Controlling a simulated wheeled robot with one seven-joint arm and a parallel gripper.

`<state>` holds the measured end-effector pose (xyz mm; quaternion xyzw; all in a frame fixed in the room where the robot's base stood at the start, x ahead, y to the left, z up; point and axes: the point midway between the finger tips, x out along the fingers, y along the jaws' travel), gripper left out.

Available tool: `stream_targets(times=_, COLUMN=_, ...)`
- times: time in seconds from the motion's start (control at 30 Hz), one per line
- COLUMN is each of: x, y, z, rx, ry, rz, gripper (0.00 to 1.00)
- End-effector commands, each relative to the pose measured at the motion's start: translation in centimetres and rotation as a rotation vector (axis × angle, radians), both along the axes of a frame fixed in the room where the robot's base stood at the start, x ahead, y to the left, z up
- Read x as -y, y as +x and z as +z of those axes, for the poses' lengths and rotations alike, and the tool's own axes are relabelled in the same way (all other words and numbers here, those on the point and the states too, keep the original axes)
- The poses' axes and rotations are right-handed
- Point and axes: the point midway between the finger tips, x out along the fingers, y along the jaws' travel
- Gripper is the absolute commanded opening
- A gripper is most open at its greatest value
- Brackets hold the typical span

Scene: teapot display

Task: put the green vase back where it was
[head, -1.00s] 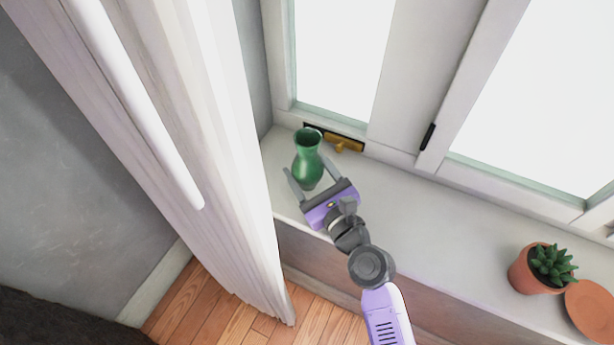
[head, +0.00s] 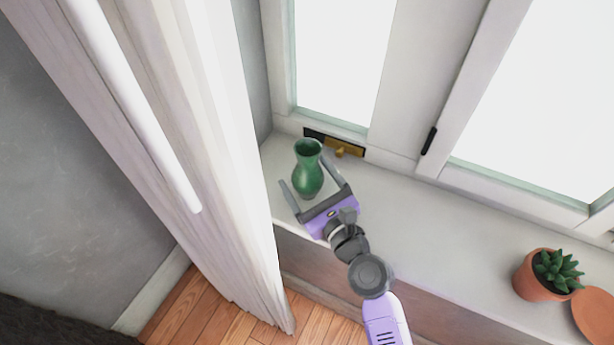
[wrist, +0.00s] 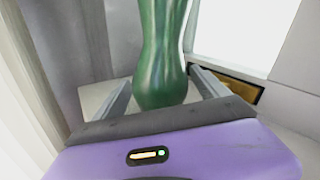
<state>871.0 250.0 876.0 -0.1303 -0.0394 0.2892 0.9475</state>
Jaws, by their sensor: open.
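The green vase (head: 308,172) stands upright on the white windowsill (head: 430,228), near its left end by the curtain. My gripper (head: 305,172) is open, with one finger on each side of the vase's lower body. In the wrist view the green vase (wrist: 160,55) stands between the two fingers of my gripper (wrist: 163,88), and gaps show beside it. Its top is cut off in that view. Whether either finger touches the vase I cannot tell.
A white curtain (head: 215,150) hangs close to the left of the vase. A potted succulent (head: 545,275) and a terracotta saucer (head: 592,318) are at the far right. The sill between is clear.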

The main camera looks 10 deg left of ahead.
Motion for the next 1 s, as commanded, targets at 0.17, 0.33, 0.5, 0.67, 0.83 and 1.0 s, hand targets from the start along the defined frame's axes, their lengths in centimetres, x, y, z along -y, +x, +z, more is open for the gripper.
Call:
stream_targets(times=0.17, x=0.8, y=-1.2, z=0.1, rx=-0.001, ry=0.0, rz=-0.001, gripper=0.84)
stream_targets(times=0.33, x=2.7, y=-4.0, z=0.0, rx=-0.003, ry=0.0, rz=-0.003, gripper=0.84)
stream_targets(times=0.5, x=4.6, y=-6.8, z=0.0, rx=-0.002, ry=0.001, rz=-0.002, gripper=0.84)
stream_targets(times=0.67, x=6.0, y=-8.8, z=0.0, rx=-0.001, ry=0.0, rz=-0.001, gripper=0.84)
stream_targets(times=0.83, x=6.6, y=-9.8, z=0.2, rx=0.0, ry=0.0, rz=0.0, gripper=0.84)
stream_targets(times=1.0, x=6.7, y=-10.0, z=0.3, rx=0.001, ry=0.0, rz=0.0, gripper=0.84)
